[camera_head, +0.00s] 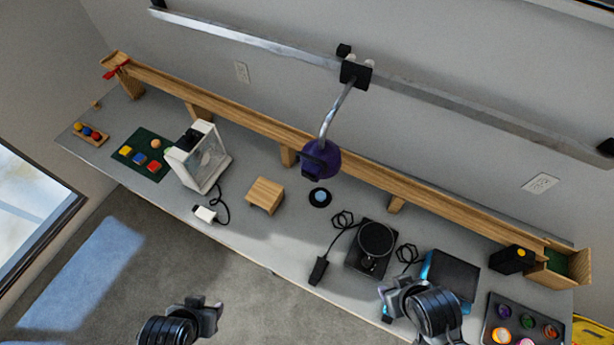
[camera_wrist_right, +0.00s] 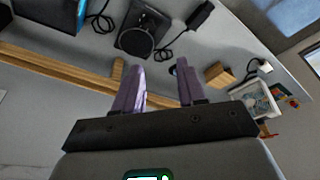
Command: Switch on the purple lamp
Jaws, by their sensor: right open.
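The purple lamp (camera_head: 322,160) hangs on a bent metal arm from a clamp (camera_head: 355,72) on the wall rail, above the back of the bench. I cannot tell whether it is lit. A round black disc with a pale blue centre (camera_head: 320,197) lies on the bench just below it. My right gripper (camera_head: 388,290) is over the front right of the bench, apart from the lamp and nearer the camera. In the right wrist view its two fingers (camera_wrist_right: 160,75) are spread with nothing between them. My left gripper (camera_head: 207,312) is low over the floor side; its finger gap is unclear.
A wooden rail (camera_head: 240,125) runs along the back of the bench. A black turntable-like device (camera_head: 372,247), a blue-black box (camera_head: 450,275), a wooden block (camera_head: 265,194) and a white frame device (camera_head: 200,160) stand on it. Cables lie near the front edge.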

